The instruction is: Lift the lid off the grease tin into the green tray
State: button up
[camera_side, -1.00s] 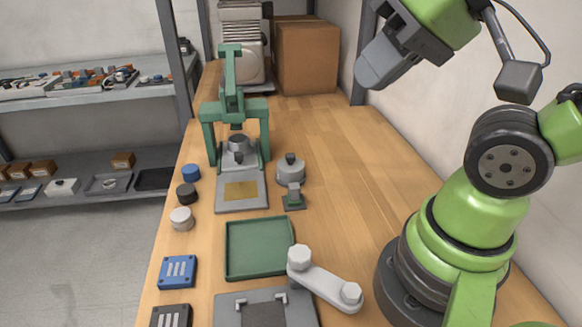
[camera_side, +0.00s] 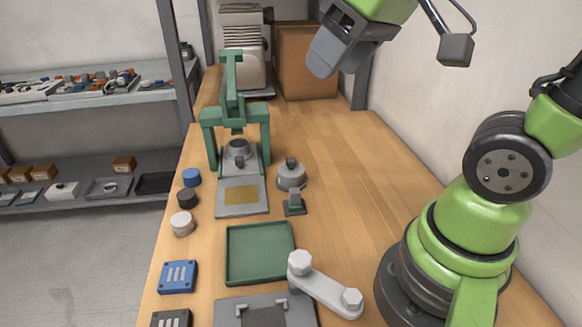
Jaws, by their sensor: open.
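The grease tin (camera_side: 291,180) is a round grey tin on the bench, right of the green press. Its lid (camera_side: 291,166) with a dark knob sits on top of it. The green tray (camera_side: 260,254) lies empty on the bench, nearer than the tin and slightly left. My gripper (camera_side: 322,62) is high above the bench, up and right of the tin and well apart from it. It is open, with nothing seen in it; its jaws overlap in this view.
A green press (camera_side: 236,128) stands left of the tin. A small stand (camera_side: 294,203) sits just in front of the tin. A white crank arm (camera_side: 325,285) reaches over the bench right of the tray. Small caps (camera_side: 187,197) line the left edge. The bench's right middle is clear.

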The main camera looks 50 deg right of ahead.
jog(key=w+d+f+n+g, duration=0.2)
jog(key=w+d+f+n, duration=0.25)
jog(key=w, duration=0.35)
jog(key=n+g+h, duration=0.1)
jog(key=n+g, duration=0.3)
jog(key=n, duration=0.2)
send_over(291, 160)
notch_tip(291, 160, down, 12)
jog(key=f, duration=0.4)
jog(key=shift+s+d+f, duration=0.15)
jog(key=shift+d, duration=0.05)
jog(key=shift+w+a+f, duration=0.1)
jog(key=shift+f, duration=1.4)
jog(key=shift+w+a+f, duration=0.1)
jog(key=shift+f, duration=1.4)
grip_shut()
